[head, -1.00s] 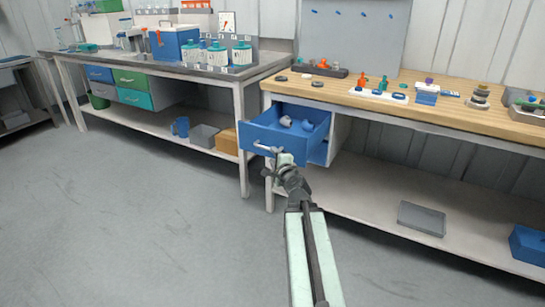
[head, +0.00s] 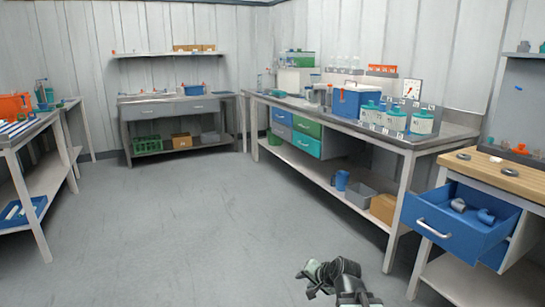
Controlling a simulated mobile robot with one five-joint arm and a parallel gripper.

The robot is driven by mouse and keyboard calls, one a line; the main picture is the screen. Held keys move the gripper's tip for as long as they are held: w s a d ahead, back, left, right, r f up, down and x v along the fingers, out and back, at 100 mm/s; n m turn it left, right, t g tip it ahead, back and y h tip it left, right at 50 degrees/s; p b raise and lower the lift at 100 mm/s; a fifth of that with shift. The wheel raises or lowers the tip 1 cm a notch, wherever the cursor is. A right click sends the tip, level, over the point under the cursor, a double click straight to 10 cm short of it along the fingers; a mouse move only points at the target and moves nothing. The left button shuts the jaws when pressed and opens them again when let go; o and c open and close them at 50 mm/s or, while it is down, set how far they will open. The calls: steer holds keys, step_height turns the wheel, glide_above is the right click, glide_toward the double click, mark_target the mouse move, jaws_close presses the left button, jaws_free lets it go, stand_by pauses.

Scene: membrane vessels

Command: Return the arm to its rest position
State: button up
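My arm shows at the bottom of the head view, low over the grey floor, with only its end part in the picture. My gripper (head: 312,278) is at the tip, dark with pale green parts, pointing left. It is apart from everything around it. Its fingers are small and partly overlap, so I cannot tell whether they are open or shut. No object shows in it. The rest of the arm is cut off by the lower edge.
The blue drawer (head: 452,237) stands open at the right, with grey and blue fittings inside. A long metal-topped bench (head: 440,141) stands behind, another bench (head: 28,130) at the left. The floor (head: 165,220) between is clear.

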steer(key=s+d+f+n+g+h, duration=0.2)
steer(key=s+d+f+n+g, duration=0.15)
steer(key=s, duration=0.35)
steer(key=s+d+f+n+g+h, duration=0.2)
steer(key=s+f+n+g, duration=0.15)
steer(key=s, duration=0.35)
step_height(320, 180, up, 36)
steer(key=p, duration=3.5)
steer(key=shift+s+m+g+p, duration=0.2)
steer(key=shift+m+g+p, duration=0.1)
steer(key=shift+m, duration=0.1)
steer(key=shift+a, duration=0.1)
